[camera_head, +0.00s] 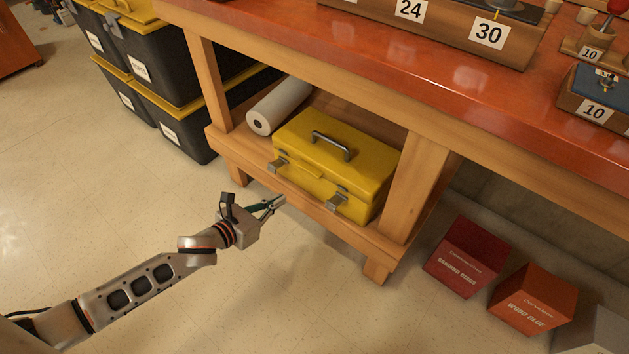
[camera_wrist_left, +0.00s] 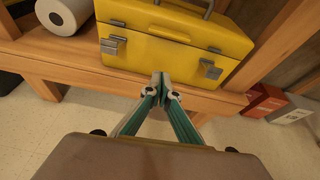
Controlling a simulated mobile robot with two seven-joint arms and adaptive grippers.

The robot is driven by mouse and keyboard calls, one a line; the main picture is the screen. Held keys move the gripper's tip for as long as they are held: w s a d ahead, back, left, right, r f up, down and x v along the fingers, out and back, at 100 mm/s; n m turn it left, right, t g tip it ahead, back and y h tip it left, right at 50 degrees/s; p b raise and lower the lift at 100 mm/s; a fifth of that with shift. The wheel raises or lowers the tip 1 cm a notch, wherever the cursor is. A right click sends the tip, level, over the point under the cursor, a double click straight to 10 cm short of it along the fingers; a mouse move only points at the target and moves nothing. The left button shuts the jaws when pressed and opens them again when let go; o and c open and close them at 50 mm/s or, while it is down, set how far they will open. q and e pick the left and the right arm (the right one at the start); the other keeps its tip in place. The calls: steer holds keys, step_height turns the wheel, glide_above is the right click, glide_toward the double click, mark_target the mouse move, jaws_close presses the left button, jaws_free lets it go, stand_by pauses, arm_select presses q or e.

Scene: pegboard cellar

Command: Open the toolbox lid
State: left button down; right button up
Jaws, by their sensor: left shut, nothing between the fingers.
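The yellow toolbox (camera_head: 335,162) sits on the lower shelf of the workbench with its lid closed. It has a grey handle (camera_head: 332,146) on top and two metal latches on its front, a left latch (camera_head: 278,165) and a right latch (camera_head: 337,201). My left gripper (camera_head: 279,201) is in front of the shelf edge, below and apart from the toolbox. It is shut and empty. In the left wrist view the toolbox (camera_wrist_left: 172,45) lies beyond my fingertips (camera_wrist_left: 160,80), with the left latch (camera_wrist_left: 113,46) and right latch (camera_wrist_left: 210,69) both visible. My right gripper is not in view.
A white paper roll (camera_head: 279,105) lies on the shelf left of the toolbox. The workbench top (camera_head: 400,70) overhangs above, and a wooden leg (camera_head: 413,190) stands right of the toolbox. Black bins (camera_head: 165,85) are at left; boxes (camera_head: 467,257) are on the floor at right.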

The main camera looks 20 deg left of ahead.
arm_select(q)
steer(key=b+x, duration=0.1)
steer(key=x, duration=0.2)
steer(key=b+x, duration=0.1)
steer(key=x, duration=0.2)
steer(key=b+x, duration=0.1)
steer(key=x, duration=0.3)
steer(key=shift+f, duration=0.3)
step_height(320, 180, up, 5)
steer(key=shift+w+f, duration=0.15)
steer(key=shift+w, duration=0.05)
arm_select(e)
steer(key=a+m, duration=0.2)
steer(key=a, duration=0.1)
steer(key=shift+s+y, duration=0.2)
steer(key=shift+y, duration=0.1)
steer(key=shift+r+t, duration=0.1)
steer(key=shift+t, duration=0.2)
